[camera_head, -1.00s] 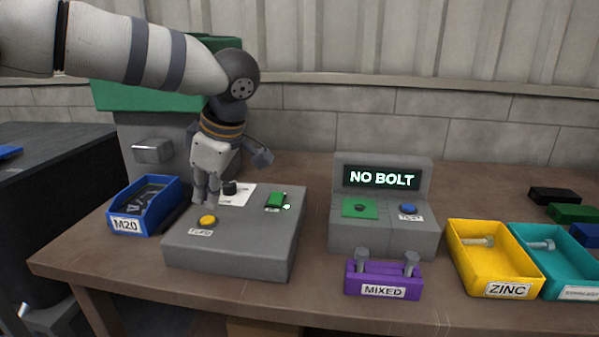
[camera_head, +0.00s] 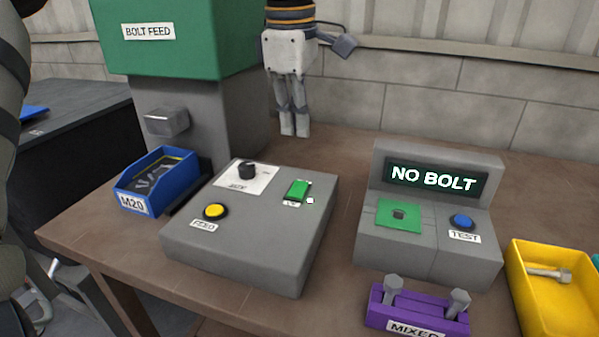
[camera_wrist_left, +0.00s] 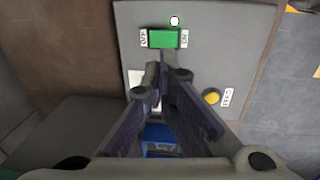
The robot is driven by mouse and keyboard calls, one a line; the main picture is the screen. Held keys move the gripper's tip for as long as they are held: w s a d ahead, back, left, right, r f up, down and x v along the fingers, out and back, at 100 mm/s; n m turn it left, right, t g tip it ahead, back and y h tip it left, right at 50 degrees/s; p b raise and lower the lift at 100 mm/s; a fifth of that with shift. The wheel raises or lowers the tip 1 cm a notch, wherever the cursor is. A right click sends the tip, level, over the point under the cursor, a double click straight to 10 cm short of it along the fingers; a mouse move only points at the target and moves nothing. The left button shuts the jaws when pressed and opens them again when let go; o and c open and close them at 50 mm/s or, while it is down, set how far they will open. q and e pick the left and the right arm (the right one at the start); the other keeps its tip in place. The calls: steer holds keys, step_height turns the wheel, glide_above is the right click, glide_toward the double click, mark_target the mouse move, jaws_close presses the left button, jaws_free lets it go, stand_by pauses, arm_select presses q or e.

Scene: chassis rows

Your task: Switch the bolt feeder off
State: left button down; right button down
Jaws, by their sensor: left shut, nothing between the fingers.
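The bolt feeder's control box (camera_head: 250,245) stands on the bench. On it are a green rocker switch (camera_head: 299,191), a small lit white lamp (camera_head: 310,201) beside it, a yellow feed button (camera_head: 215,211) and a black knob (camera_head: 247,171) on a white plate. The green hopper marked BOLT FEED (camera_head: 170,45) stands behind. My left gripper (camera_head: 295,134) is shut and empty, pointing down, above and behind the box in the head view. In the left wrist view the green switch (camera_wrist_left: 164,39) lies just beyond the fingertips (camera_wrist_left: 160,70), with a label at each end. My right gripper is out of view.
A blue M20 bin (camera_head: 155,182) stands left of the box. To the right are the tester with a NO BOLT display (camera_head: 432,178), a purple MIXED rack (camera_head: 420,312) with bolts and a yellow bin (camera_head: 540,300). Bench between box and tester is clear.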

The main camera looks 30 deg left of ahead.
mark_target(300, 186)
arm_select(q)
steer(key=f, duration=0.3)
steer(key=w+f, duration=0.1)
steer(key=f, duration=0.7)
steer(key=shift+w+a, duration=0.15)
steer(key=shift+w, duration=0.05)
